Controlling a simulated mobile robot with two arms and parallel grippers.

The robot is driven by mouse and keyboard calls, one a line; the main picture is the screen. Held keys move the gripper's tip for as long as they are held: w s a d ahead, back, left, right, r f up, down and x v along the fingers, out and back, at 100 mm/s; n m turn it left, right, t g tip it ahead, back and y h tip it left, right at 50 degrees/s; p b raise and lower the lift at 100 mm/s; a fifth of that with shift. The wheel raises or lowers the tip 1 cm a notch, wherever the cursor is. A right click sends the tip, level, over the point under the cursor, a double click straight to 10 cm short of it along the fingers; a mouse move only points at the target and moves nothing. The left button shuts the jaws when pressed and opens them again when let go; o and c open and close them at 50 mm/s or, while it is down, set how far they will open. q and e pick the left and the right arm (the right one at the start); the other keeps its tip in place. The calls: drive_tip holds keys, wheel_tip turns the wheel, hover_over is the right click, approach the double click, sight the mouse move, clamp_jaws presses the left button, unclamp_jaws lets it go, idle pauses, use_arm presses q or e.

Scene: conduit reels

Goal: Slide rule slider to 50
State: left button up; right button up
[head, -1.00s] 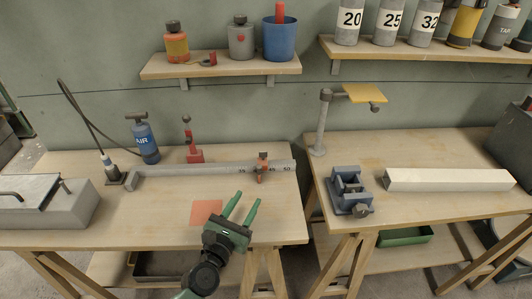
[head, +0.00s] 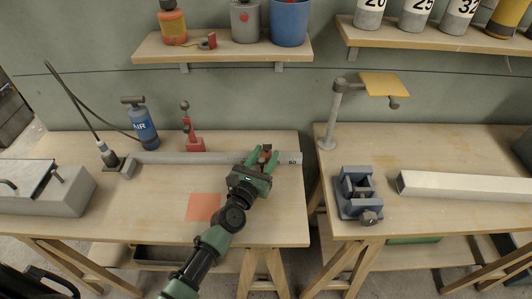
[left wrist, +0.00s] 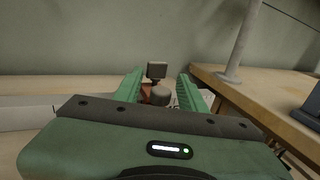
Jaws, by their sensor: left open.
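The grey rule (head: 190,158) lies along the back of the left bench, with the mark 50 near its right end. The red and dark slider (head: 265,154) sits on the rule just left of the 50. My left gripper (head: 263,158) is open, with its green fingers on either side of the slider. In the left wrist view the slider's dark knob (left wrist: 157,72) stands between the two fingers (left wrist: 158,88); whether they touch it I cannot tell. The gripper hides the lower part of the slider and the marks near it. My right gripper is not in view.
A red stand (head: 192,140) and a blue AIR bottle (head: 142,125) stand behind the rule. An orange square (head: 203,207) lies on the bench front.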

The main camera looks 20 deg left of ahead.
use_arm(q)
drive_tip(key=shift+w, duration=0.3)
clamp_jaws()
drive_tip(key=shift+d, duration=0.2)
idle(1.1)
